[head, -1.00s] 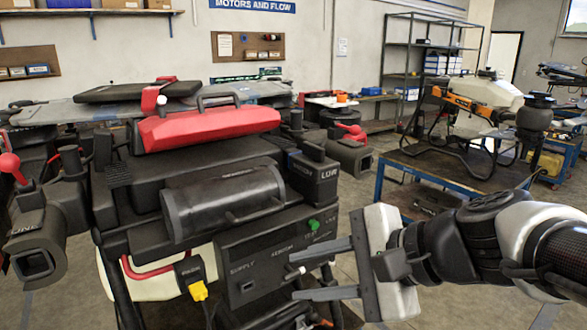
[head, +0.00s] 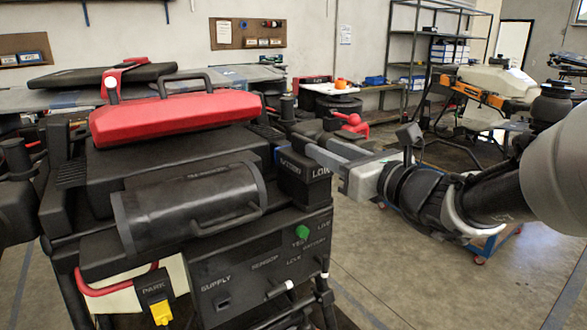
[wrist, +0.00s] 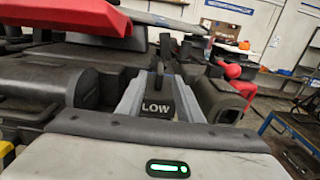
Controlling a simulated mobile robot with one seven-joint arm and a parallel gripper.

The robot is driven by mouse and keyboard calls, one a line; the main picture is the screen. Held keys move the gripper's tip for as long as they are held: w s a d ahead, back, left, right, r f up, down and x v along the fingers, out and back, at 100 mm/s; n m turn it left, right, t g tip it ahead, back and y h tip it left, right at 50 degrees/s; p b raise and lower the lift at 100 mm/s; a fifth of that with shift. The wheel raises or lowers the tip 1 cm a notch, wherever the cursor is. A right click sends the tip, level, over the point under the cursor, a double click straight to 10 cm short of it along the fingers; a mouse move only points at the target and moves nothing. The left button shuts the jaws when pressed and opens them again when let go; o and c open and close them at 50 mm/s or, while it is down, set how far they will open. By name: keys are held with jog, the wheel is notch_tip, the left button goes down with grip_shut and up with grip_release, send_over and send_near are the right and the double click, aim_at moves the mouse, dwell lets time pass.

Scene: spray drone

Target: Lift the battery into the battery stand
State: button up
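The battery appears to be the black box marked LOW (head: 303,180) at the right side of the large black drone body. In the wrist view the LOW box (wrist: 158,105) and its dark upright handle (wrist: 171,80) lie between my two grey fingers. My gripper (head: 318,148) is at the top of this box, with its fingers open to either side; it also shows in the wrist view (wrist: 158,80). I cannot see a firm grip. The box still sits against the drone. I cannot pick out the battery stand.
A red handled cover (head: 180,115) sits on top of the drone, with a dark cylinder (head: 190,208) on its front. A panel with a green button (head: 301,232) is below the box. Another drone (head: 480,90) stands at the back right. Floor at the lower right is clear.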

aim_at(304, 137)
jog(key=p+x, duration=0.1)
jog(key=x, duration=0.7)
jog(key=shift+w+a, duration=0.1)
grip_shut()
dwell(1.2)
jog(key=shift+r, duration=0.2)
